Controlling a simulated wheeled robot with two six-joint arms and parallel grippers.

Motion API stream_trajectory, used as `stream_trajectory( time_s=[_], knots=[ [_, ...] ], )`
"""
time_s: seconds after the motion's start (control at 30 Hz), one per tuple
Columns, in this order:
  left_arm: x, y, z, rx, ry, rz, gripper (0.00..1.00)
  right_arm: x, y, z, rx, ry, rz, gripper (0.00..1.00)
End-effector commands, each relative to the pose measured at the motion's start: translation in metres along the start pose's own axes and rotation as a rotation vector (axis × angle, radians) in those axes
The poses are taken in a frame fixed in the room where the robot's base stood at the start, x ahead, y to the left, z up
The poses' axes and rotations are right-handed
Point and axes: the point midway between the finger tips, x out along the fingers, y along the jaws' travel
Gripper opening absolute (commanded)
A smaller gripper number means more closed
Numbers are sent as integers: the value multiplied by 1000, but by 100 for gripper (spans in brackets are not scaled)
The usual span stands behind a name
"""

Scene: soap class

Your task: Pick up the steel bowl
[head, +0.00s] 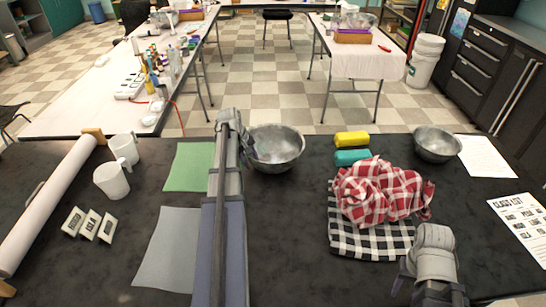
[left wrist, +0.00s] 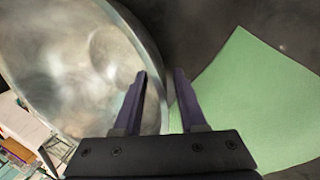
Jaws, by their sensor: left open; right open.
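A large steel bowl (head: 285,150) stands upright near the far edge of the dark table, left of centre. My left gripper (head: 250,150) is at the bowl's left rim, open. In the left wrist view, the bowl (left wrist: 75,65) fills the left side. The open fingers of my left gripper (left wrist: 160,100) appear on either side of its rim, one over the inside and one outside; contact cannot be told. A second, smaller metal bowl (head: 438,146) stands at the far right. My right gripper (head: 430,292) is low at the front right, away from both bowls, its fingertips hard to make out.
A green sheet (head: 188,167) and a grey sheet (head: 168,250) lie left. A yellow block (head: 352,138) and a teal block (head: 352,157) sit beside a red checked cloth (head: 380,190). White mugs (head: 112,180) stand left. Bare table lies in front of the large bowl.

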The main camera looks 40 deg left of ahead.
Motion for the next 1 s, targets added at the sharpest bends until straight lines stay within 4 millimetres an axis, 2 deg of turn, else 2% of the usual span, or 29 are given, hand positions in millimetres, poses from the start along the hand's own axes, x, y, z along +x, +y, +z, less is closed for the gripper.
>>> stream_trajectory(
  time_s=[0.1,0.43,1.0],
  knots=[
    [-1,0,0,0,0,0,38,-1,0,0,0,0,0,50],
    [-1,0,0,1,0,0,1,-1,0,0,0,0,0,50],
    [-1,0,0,0,0,0,0,-1,0,0,0,0,0,50]
  ],
)
